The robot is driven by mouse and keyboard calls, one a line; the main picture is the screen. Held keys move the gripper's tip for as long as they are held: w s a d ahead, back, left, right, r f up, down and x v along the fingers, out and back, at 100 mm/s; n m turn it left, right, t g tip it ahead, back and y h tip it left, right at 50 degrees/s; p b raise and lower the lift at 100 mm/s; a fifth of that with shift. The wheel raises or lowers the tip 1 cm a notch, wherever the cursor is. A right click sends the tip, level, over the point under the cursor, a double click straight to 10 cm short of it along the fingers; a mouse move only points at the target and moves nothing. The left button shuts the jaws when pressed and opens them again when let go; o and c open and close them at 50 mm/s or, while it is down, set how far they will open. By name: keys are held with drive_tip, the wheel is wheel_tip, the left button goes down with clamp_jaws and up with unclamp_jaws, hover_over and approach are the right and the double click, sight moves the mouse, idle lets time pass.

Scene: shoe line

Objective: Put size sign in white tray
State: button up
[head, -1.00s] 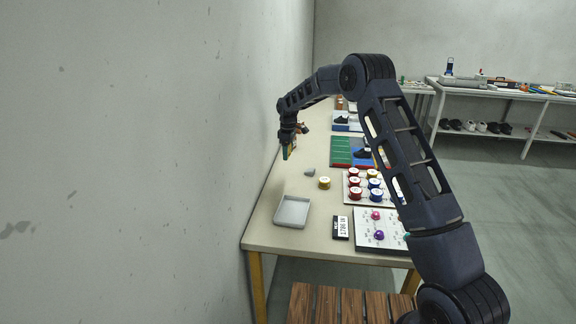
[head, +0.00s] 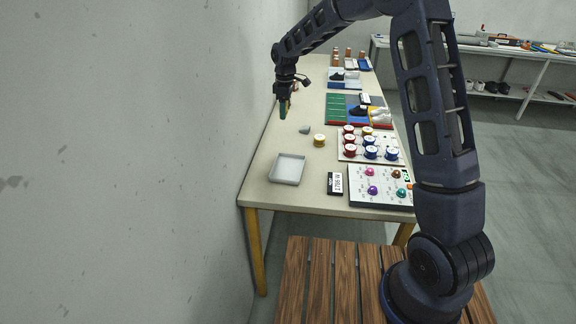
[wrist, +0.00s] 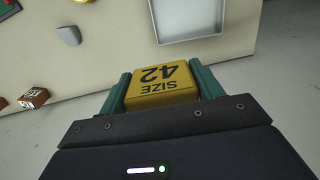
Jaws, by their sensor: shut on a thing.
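The size sign (wrist: 162,83) is a yellow block marked "SIZE 42". In the wrist view it sits between the two green fingers of my gripper (wrist: 163,88), which is shut on it. In the head view my gripper (head: 285,107) is held above the far left edge of the table, and the sign there is mostly hidden by the fingers. The white tray (head: 287,169) lies empty at the near left of the table. It also shows at the top of the wrist view (wrist: 188,38), ahead of the gripper and apart from the sign.
A grey piece (head: 305,130) and a yellow spool (head: 319,140) lie between gripper and tray. A black-and-white label box (head: 335,183) is right of the tray. A board of spools (head: 369,158) and a knob panel (head: 360,192) stand further right. The wall is close on the left.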

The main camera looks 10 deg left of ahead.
hover_over(289, 170)
drive_tip(key=w, duration=0.1)
drive_tip(key=shift+n, duration=0.3)
drive_tip(key=f, duration=2)
drive_tip(key=shift+s+f, duration=0.15)
drive_tip(key=shift+s, duration=0.2)
drive_tip(key=shift+f, duration=0.2)
drive_tip(key=o, duration=1)
drive_tip(key=shift+r, duration=0.1)
